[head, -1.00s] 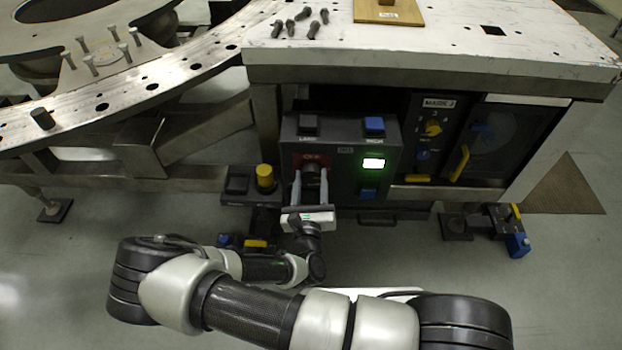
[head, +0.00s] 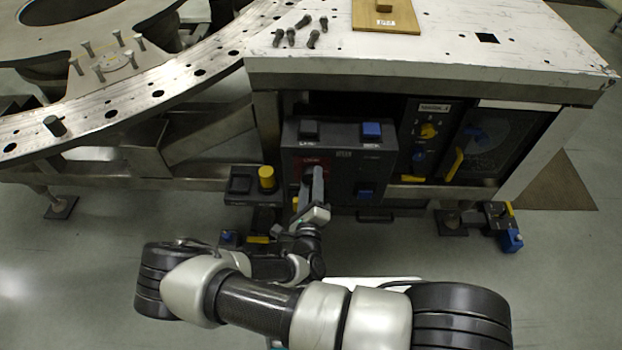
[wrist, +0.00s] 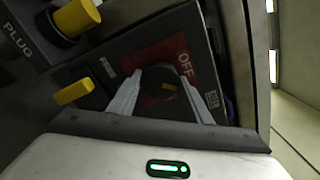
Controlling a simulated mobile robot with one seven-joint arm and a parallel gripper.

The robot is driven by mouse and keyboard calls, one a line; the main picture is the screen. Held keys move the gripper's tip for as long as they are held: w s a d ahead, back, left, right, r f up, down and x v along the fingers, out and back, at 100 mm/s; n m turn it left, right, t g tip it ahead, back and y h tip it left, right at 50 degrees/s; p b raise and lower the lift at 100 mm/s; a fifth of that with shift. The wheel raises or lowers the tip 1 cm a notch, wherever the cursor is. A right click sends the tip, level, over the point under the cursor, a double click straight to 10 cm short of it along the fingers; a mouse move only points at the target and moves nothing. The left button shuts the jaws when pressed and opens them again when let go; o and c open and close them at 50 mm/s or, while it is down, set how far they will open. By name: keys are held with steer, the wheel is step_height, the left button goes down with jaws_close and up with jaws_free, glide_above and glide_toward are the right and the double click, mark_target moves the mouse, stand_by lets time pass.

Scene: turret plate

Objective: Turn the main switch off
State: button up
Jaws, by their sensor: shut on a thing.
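The main switch is a dark round knob (wrist: 165,86) on a red plate (wrist: 185,50) marked OFF in the wrist view. My gripper (wrist: 166,95) has one finger on each side of the knob and is shut on it. In the head view my gripper (head: 312,185) is at the lower left of the dark control box (head: 345,150), turned on its side, and hides most of the knob. The red plate shows behind the fingers. The small screen on the box is dark.
A yellow plug (head: 267,177) stands on a dark block just left of the control box. Blue buttons (head: 372,130) are on the box's right side. A panel with a yellow knob (head: 428,131) is further right. The white tabletop (head: 440,60) overhangs above.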

steer(key=n, duration=0.4)
steer(key=shift+n+p, duration=0.3)
steer(key=shift+n, duration=1.7)
steer(key=shift+d+n, duration=0.1)
steer(key=shift+n, duration=0.2)
steer(key=o, duration=1.1)
steer(key=shift+c, duration=0.2)
steer(key=shift+s, duration=0.15)
steer(key=s+p, duration=0.1)
steer(key=s, duration=1.6)
steer(key=shift+a, duration=0.35)
steer(key=shift+s, duration=0.1)
